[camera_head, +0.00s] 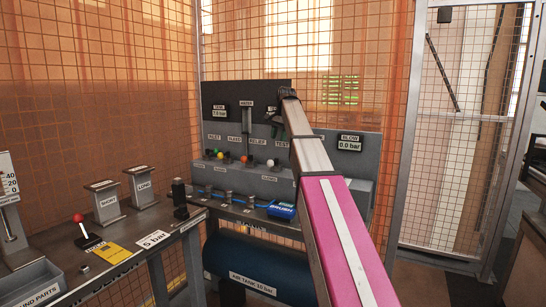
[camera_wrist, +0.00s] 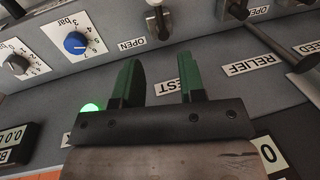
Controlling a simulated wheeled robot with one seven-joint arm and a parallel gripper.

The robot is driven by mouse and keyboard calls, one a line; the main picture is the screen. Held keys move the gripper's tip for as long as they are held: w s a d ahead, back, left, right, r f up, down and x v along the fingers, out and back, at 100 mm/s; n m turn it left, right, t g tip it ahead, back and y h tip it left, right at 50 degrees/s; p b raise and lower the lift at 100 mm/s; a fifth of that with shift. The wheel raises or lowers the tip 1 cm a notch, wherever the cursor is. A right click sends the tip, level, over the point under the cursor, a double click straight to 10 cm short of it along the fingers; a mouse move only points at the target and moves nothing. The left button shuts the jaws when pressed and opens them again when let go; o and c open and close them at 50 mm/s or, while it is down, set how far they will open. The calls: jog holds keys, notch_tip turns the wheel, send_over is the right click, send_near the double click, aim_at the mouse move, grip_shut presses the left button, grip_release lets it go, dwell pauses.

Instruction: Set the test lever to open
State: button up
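The test lever (camera_wrist: 158,22), with a pale knob, is at the top of the wrist view, beside an OPEN label (camera_wrist: 131,44). In the head view a white-knobbed lever (camera_head: 270,163) stands on the panel below the TEST label (camera_head: 282,142). My gripper (camera_wrist: 160,75) is open, its two green fingers apart with nothing between them. The TEST label (camera_wrist: 187,88) shows partly behind the fingers. The lever is beyond the fingertips, apart from them. In the head view my arm hides part of the panel and the gripper is hard to make out.
A second lever (camera_wrist: 236,10) stands near the RELIEF label (camera_wrist: 248,66). A blue dial (camera_wrist: 75,43) and a lit green lamp (camera_wrist: 92,106) are on the left. The mesh fence (camera_head: 350,60) rises behind.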

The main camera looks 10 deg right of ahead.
aim_at(275, 161)
jog(key=f, duration=0.3)
jog(key=a+f, duration=0.1)
jog(key=f, duration=0.3)
jog(key=w+f, duration=0.1)
jog(key=f, duration=0.2)
jog(key=shift+w+a+f, duration=0.1)
jog(key=shift+a+f, duration=0.1)
jog(key=shift+a, duration=0.15)
grip_shut()
